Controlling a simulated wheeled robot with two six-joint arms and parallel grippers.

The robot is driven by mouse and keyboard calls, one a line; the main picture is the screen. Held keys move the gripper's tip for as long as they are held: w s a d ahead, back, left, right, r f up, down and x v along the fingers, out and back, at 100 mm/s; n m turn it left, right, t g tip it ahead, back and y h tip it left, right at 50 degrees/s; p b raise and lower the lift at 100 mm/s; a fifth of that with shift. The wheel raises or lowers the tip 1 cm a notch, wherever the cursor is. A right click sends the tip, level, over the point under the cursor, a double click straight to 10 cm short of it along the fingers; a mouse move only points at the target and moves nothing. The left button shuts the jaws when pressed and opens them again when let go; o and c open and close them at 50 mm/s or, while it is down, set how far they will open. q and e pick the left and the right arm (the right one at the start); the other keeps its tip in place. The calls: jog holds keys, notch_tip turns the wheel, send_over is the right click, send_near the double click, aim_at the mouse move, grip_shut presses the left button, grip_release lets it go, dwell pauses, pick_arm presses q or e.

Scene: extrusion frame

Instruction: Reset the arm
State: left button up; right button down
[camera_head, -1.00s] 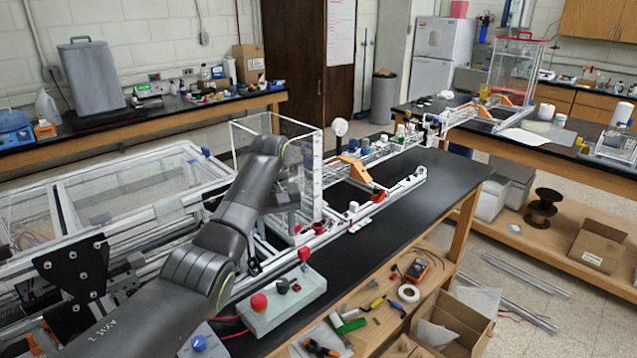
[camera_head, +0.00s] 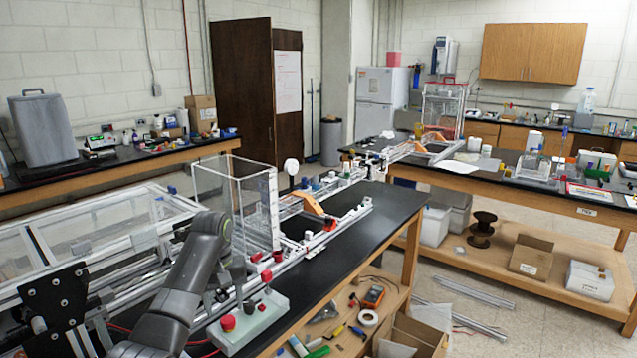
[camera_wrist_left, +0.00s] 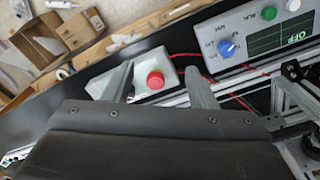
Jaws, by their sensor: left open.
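My left arm comes in from the lower left in the head view and bends at a raised joint over the extrusion frame (camera_head: 120,236). My left gripper (camera_head: 239,285) points down near the grey control box (camera_head: 258,322), partly hidden by the arm. In the left wrist view the two fingers (camera_wrist_left: 160,84) stand apart with nothing held. A red button (camera_wrist_left: 155,80) on the box shows between them, below; I cannot tell whether they touch it. The button also shows in the head view (camera_head: 228,323). My right gripper is in neither view.
A clear box (camera_head: 236,205) stands on the frame beside the arm. A panel (camera_wrist_left: 254,40) with a blue knob is beyond the fingers. The black bench top (camera_head: 375,216) is bare along its right part.

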pick_arm(q)
jog(key=s+a+f+m+t, duration=0.1)
jog(key=s+a+f, duration=0.2)
jog(key=s+f, duration=0.7)
jog(key=s+a+f+m+t, duration=0.1)
jog(key=s+a+f, duration=0.2)
jog(key=s+f, duration=0.65)
jog(key=s+a+r+m+t+y, duration=0.1)
jog(key=s+a+r, duration=0.1)
jog(key=s, duration=1.1)
jog(key=s+a+r+m+y, duration=0.1)
jog(key=s, duration=1.2)
notch_tip(320, 180, down, 28)
jog(key=a+b, duration=0.2)
jog(key=b, duration=0.2)
jog(key=s+f+g+b, duration=0.1)
jog(key=s+f, duration=0.6)
jog(key=f, duration=0.2)
jog(key=s+d+f+g+h+b, duration=0.1)
jog(key=s+f+b, duration=0.1)
jog(key=s+f, duration=0.6)
notch_tip(320, 180, down, 2)
jog(key=shift+d+f, duration=0.25)
jog(key=shift+d, duration=0.05)
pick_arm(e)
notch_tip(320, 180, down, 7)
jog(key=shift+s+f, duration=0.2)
